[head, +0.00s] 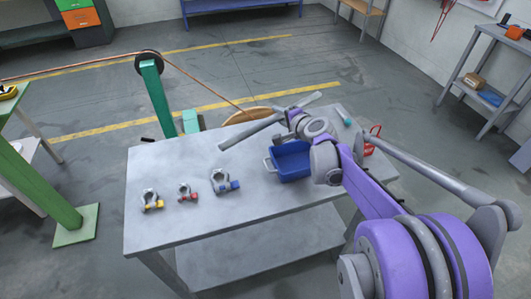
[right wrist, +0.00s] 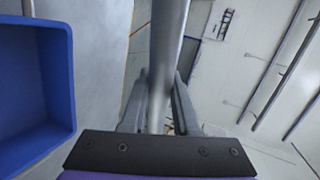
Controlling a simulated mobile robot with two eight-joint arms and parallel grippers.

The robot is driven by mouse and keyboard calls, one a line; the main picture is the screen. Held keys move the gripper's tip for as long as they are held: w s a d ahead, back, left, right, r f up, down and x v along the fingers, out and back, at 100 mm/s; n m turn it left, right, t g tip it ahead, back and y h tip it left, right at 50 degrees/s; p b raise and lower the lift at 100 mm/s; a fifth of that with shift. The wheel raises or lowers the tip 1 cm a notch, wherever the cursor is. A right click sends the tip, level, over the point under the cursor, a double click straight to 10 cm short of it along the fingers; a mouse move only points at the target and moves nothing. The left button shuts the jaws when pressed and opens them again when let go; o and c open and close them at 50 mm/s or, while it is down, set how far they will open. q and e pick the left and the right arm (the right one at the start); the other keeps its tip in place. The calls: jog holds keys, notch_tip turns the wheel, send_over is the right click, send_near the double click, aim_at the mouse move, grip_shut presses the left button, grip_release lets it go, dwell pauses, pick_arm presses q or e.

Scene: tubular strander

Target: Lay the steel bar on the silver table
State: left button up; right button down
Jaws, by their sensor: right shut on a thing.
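The steel bar (head: 250,132) is a long grey rod, slanting from lower left to upper right over the back part of the silver table (head: 180,226). My right gripper (head: 288,118) is shut on the bar near its middle. In the right wrist view, the bar (right wrist: 167,50) runs lengthwise between the two fingers of the gripper (right wrist: 160,105). The bar looks raised above the tabletop, but the height of its near end is hard to judge. My left gripper is not in view.
Three shackles with yellow (head: 151,201), red (head: 186,193) and blue (head: 224,182) pins stand on the table. A blue bin (head: 289,163) sits below my right gripper. A red object (head: 372,138) is at the right edge. The front tabletop is clear.

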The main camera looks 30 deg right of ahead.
notch_tip(320, 180, down, 9)
jog(key=shift+w+r+b, duration=0.15)
jog(key=shift+r+b, duration=0.05)
jog(key=shift+b, duration=0.2)
jog(key=shift+f+b, duration=0.35)
jog(key=shift+f, duration=0.2)
